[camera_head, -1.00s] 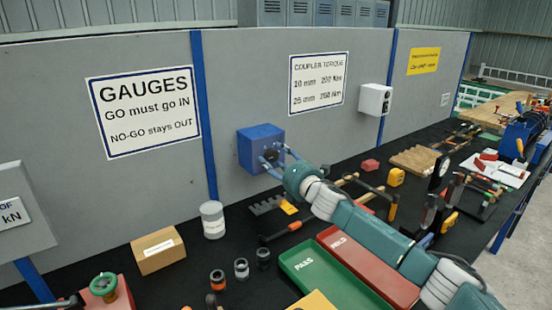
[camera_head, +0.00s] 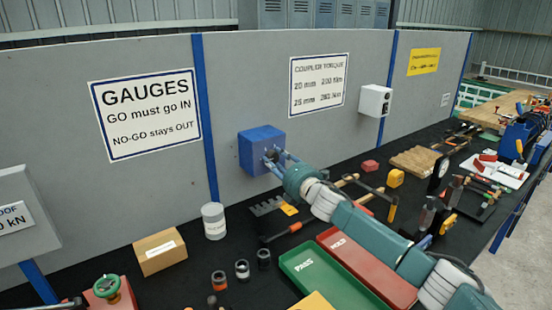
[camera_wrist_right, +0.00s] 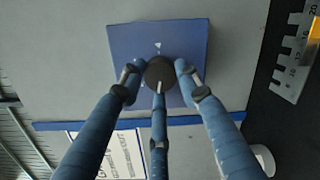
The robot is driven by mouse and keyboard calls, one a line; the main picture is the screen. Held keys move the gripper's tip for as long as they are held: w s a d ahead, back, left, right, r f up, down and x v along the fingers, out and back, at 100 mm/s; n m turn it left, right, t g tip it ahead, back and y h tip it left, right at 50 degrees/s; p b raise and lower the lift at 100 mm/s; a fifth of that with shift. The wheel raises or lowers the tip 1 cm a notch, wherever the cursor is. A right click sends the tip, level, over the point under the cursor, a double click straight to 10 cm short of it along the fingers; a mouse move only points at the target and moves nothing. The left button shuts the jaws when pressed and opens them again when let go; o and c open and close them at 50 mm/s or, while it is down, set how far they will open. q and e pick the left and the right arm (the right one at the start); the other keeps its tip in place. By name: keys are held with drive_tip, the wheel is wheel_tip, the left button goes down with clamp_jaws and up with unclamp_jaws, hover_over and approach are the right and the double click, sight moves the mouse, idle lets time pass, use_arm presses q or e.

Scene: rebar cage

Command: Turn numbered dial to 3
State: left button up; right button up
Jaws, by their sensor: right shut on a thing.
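The dial is a dark round knob (camera_wrist_right: 159,73) on the front of a blue box (camera_head: 262,150) fixed to the grey wall panel. My right gripper (camera_head: 271,158) reaches it from the lower right, with its blue fingers shut around the knob. In the right wrist view two fingers flank the knob and a third lies below it. A small white triangle shows on the blue box (camera_wrist_right: 195,40) above the knob. No numbers on the dial are readable. My left gripper is not in view.
A green PASS tray (camera_head: 315,272) and a red HOLD tray (camera_head: 350,247) lie under my right arm. A white can (camera_head: 213,221) and a cardboard box (camera_head: 160,252) stand left of the blue box. A white wall box (camera_head: 375,100) hangs to the right.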

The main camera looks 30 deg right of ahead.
drive_tip(key=m+p, duration=0.2)
drive_tip(key=shift+d+r+m, duration=0.15)
drive_tip(key=shift+r+m, duration=0.15)
drive_tip(key=shift+m, duration=0.1)
drive_tip(key=m+p, duration=0.3)
drive_tip(key=shift+g, duration=0.3)
drive_tip(key=m+p, duration=0.2)
drive_tip(key=shift+m+y, duration=0.3)
drive_tip(key=shift+m, duration=0.1)
drive_tip(key=shift+d+m+p, duration=0.1)
drive_tip(key=shift+m+p, duration=0.6)
drive_tip(key=shift+m, duration=0.5)
drive_tip(key=shift+f+m+y+p, duration=0.15)
drive_tip(key=shift+m+y+p, duration=0.15)
drive_tip(key=shift+m, duration=0.6)
drive_tip(key=shift+m+g+y, duration=0.3)
drive_tip(key=shift+m+g, duration=0.1)
drive_tip(key=shift+m, duration=0.8)
drive_tip(key=shift+d+f+m, duration=0.1)
drive_tip(key=shift+f+m, duration=0.05)
drive_tip(key=shift+m, duration=0.95)
drive_tip(key=shift+f+m+y, duration=0.1)
drive_tip(key=shift+m+y, duration=0.3)
drive_tip(key=shift+m, duration=1)
drive_tip(key=shift+b, duration=0.3)
